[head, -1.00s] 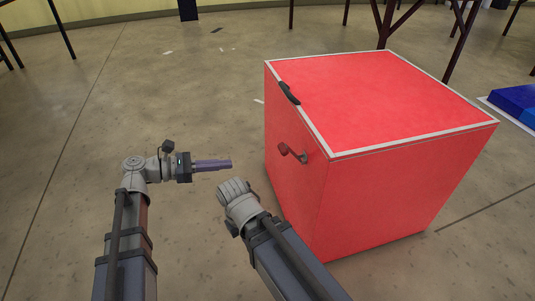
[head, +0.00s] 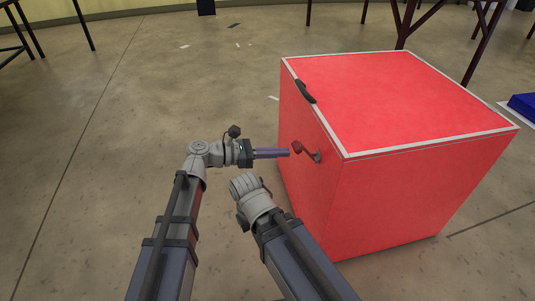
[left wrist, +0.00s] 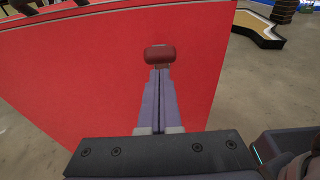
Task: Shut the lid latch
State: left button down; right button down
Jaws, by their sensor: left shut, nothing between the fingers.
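A large red box (head: 316,180) with a closed, white-edged lid (head: 400,95) stands on the floor at the right of the head view. A black handle (head: 305,91) is at the lid's left edge. The latch (head: 306,150), a dark red knob on a short grey arm, is on the box's left face below the lid. My left gripper (head: 288,152) is shut and empty, its tips close to the knob. In the left wrist view the knob (left wrist: 160,54) is just beyond the fingertips (left wrist: 159,72); I cannot tell whether they touch. My right gripper's fingers do not show.
My right forearm is low in front of the box, below my left gripper. A blue object (head: 523,105) lies on the floor at the far right. Dark table legs (head: 480,45) stand behind the box. The floor left of the box is clear.

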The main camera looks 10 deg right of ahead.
aim_at(299, 144)
pick_arm(q)
jog(key=shift+d+r, duration=0.2)
jog(key=shift+d, duration=0.15)
jog(key=shift+d+r+y+p, duration=0.2)
jog(key=shift+r+y+p, duration=0.3)
jog(key=shift+p, duration=0.85)
jog(key=d+r+y+p, duration=0.1)
jog(key=p, duration=0.4)
jog(key=d+r+y+p, duration=0.2)
jog(key=p, duration=0.3)
jog(key=shift+w+d+r+y, duration=0.1)
jog(key=shift+r+y, duration=0.2)
jog(key=shift+d+r+p, duration=0.35)
jog(key=shift+d+p, duration=0.05)
jog(key=shift+d, duration=0.3)
